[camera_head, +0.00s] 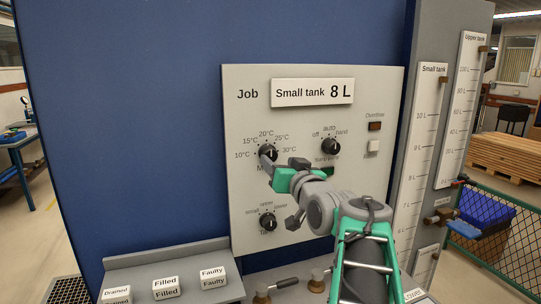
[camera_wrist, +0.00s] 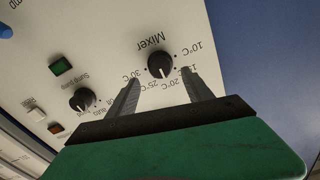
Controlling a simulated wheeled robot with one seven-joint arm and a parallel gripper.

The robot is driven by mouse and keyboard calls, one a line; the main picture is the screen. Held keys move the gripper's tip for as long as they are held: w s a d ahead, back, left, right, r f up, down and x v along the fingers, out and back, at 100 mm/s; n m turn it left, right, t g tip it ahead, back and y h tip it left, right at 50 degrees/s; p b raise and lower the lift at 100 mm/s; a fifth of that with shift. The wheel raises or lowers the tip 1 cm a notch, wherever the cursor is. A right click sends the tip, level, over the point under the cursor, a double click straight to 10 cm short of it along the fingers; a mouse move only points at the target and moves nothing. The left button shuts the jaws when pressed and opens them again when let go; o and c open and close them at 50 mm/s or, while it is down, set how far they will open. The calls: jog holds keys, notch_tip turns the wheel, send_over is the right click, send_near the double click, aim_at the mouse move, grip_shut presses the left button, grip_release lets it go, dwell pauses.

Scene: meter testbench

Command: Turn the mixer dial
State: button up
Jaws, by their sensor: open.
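The mixer dial (camera_head: 267,152) is a round black knob on the grey control panel (camera_head: 360,90), with a temperature scale from 10°C to 30°C around it. It also shows in the wrist view (camera_wrist: 160,65), upside down, with a white pointer mark and the label Mixer beside it. My gripper (camera_head: 280,164) is in front of the panel, close to the dial, and hides part of its label. In the wrist view my gripper (camera_wrist: 161,76) is open, with one finger on each side of the dial's lower edge. I cannot tell whether either finger touches it.
A pump switch (camera_head: 331,146), an amber lamp (camera_head: 375,126) and a pale button (camera_head: 373,146) are right of the dial. Another knob (camera_head: 267,222) is below it. A grey shelf (camera_head: 190,255) with label blocks juts out below left. Tank gauges (camera_head: 425,130) stand at right.

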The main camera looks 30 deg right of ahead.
aim_at(271, 156)
jog(key=p+x, duration=0.2)
jog(key=x, duration=0.4)
jog(key=shift+w+f, duration=0.15)
jog(key=shift+w, duration=0.25)
grip_shut()
